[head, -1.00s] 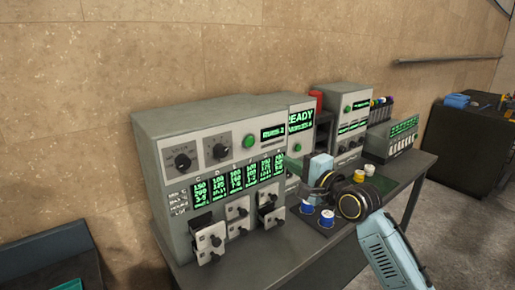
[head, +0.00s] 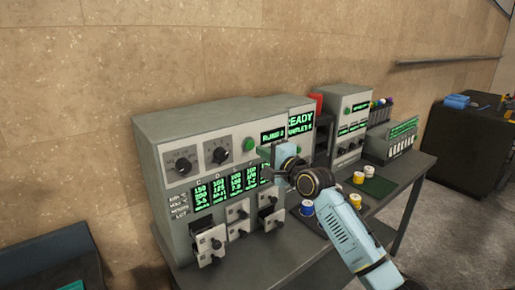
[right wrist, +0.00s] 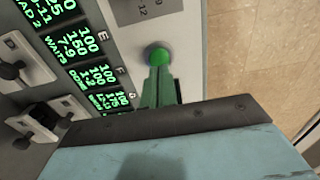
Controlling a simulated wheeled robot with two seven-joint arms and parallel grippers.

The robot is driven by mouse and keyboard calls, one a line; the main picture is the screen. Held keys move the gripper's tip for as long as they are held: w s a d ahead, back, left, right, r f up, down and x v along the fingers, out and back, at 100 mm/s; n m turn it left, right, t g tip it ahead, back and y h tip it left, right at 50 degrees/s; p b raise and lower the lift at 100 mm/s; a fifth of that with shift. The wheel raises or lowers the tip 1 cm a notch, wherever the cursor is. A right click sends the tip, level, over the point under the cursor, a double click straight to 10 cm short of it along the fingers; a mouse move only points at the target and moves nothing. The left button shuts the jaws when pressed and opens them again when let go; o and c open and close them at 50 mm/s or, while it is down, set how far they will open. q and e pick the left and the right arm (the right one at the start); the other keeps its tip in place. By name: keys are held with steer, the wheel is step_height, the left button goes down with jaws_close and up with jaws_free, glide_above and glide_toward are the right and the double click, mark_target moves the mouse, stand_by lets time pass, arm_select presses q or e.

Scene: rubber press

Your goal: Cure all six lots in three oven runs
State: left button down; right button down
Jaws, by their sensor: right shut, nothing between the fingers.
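The grey oven cabinet (head: 200,125) stands on the table with a knob panel, a row of green lot displays (head: 218,186) and several small drawer-like fronts with knobs (head: 238,211) below. A round green button (head: 249,144) sits at its upper right; it also shows in the right wrist view (right wrist: 158,55). My right gripper (head: 265,153) is shut and empty, its tips right at that button. In the right wrist view the fingers (right wrist: 158,84) overlap the button's lower edge; I cannot tell whether they press it. My left gripper is not in view.
A second unit with a READY display (head: 300,127) stands behind my gripper. Blue and yellow lidded pots (head: 306,207) sit on a dark mat, and more pots (head: 358,177) stand farther back. Another instrument (head: 346,120) and a rack (head: 392,140) are at the right.

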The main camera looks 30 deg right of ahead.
mark_target(251, 145)
steer(key=shift+w+a, duration=0.1)
steer(key=shift+w, duration=1.4)
steer(key=shift+w+a, duration=0.1)
steer(key=shift+w, duration=0.7)
steer(key=shift+r, duration=0.1)
steer(key=shift+s, duration=0.1)
steer(key=shift+s+p, duration=0.15)
steer(key=shift+p, duration=0.25)
steer(key=s+p, duration=0.1)
steer(key=s, duration=0.1)
steer(key=shift+s+p, duration=0.3)
steer(key=shift+p, duration=0.05)
steer(key=s+d+b, duration=0.1)
steer(key=s, duration=1)
steer(key=shift+d, duration=0.1)
